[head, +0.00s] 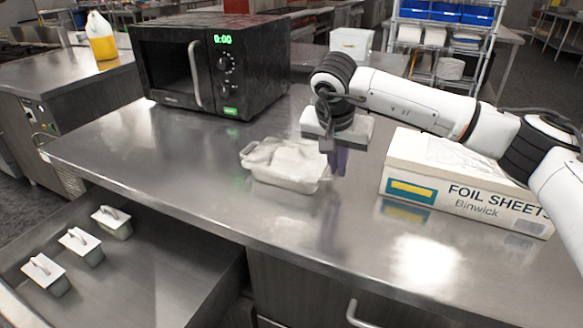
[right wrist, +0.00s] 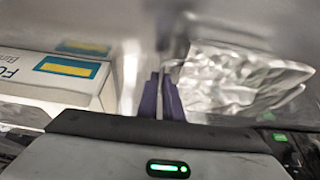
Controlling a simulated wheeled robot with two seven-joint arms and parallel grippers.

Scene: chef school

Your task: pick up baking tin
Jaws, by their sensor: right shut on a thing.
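The baking tin (head: 258,172) is a pale, shallow rectangular tin with crumpled foil-like material in it. It sits on the steel counter in front of the microwave. My right gripper (head: 337,162) points down at the tin's right end, its purple fingers shut on the tin's edge. In the right wrist view the fingers (right wrist: 163,97) are close together, with the tin's crinkled silver surface (right wrist: 235,78) just to their right. The fingertips' exact contact with the edge is hard to make out. My left gripper is not in view.
A foil sheets box (head: 455,190) stands on the counter right of the gripper; it also shows in the right wrist view (right wrist: 55,80). A black microwave (head: 215,65) stands behind the tin. An open drawer area with lidded containers (head: 80,242) lies front left. The counter's front is clear.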

